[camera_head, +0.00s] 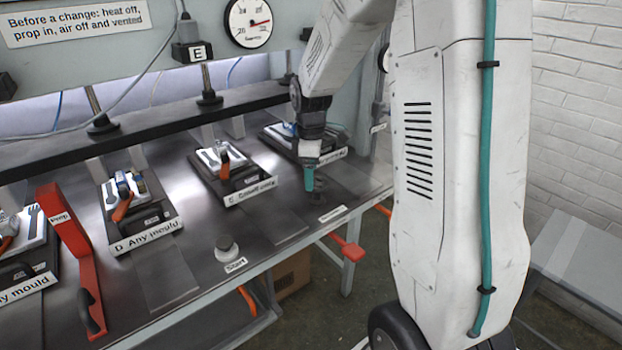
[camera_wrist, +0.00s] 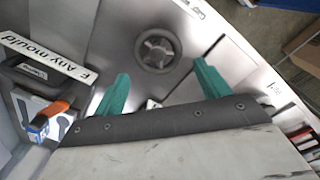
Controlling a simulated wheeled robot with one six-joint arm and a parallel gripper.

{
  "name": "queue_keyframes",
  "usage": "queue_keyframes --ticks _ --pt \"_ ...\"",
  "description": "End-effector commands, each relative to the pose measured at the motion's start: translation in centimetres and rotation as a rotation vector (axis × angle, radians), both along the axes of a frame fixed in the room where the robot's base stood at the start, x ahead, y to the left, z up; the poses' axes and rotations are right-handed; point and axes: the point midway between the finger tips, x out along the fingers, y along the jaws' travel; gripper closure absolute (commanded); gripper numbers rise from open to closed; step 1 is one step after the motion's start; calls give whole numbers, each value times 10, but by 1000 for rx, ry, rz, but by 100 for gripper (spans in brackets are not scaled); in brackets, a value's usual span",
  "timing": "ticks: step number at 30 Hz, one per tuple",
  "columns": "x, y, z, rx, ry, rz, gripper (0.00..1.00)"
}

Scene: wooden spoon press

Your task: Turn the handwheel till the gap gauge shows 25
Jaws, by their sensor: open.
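The handwheel (camera_wrist: 158,50) is a dark ring with spokes on the metal bench, seen almost from above in the wrist view. In the head view, only a small dark part of the handwheel (camera_head: 326,198) shows below my gripper (camera_head: 309,182). My gripper's teal fingers (camera_wrist: 161,69) are spread apart, with the wheel appearing between and just beyond their tips. They hold nothing; I cannot tell whether they touch the rim. The round white gauge (camera_head: 248,22) hangs at the top, its red needle pointing right and slightly up. Its numbers are too small to read surely.
Mould plates with orange-handled parts stand along the bench, including plate D (camera_head: 143,225) and plate F (camera_wrist: 35,78). A red prop (camera_head: 72,245) lies at left. A Start button (camera_head: 226,247) and a red lever (camera_head: 348,247) are near the front edge.

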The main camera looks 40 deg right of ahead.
Motion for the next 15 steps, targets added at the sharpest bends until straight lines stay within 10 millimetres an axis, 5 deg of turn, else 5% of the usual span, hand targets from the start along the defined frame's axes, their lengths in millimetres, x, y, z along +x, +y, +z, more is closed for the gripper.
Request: queue_keyframes --ticks 6,15 --pt "0 0 -23 1 1 -1 25" --pt "0 0 -27 0 0 -1 25"
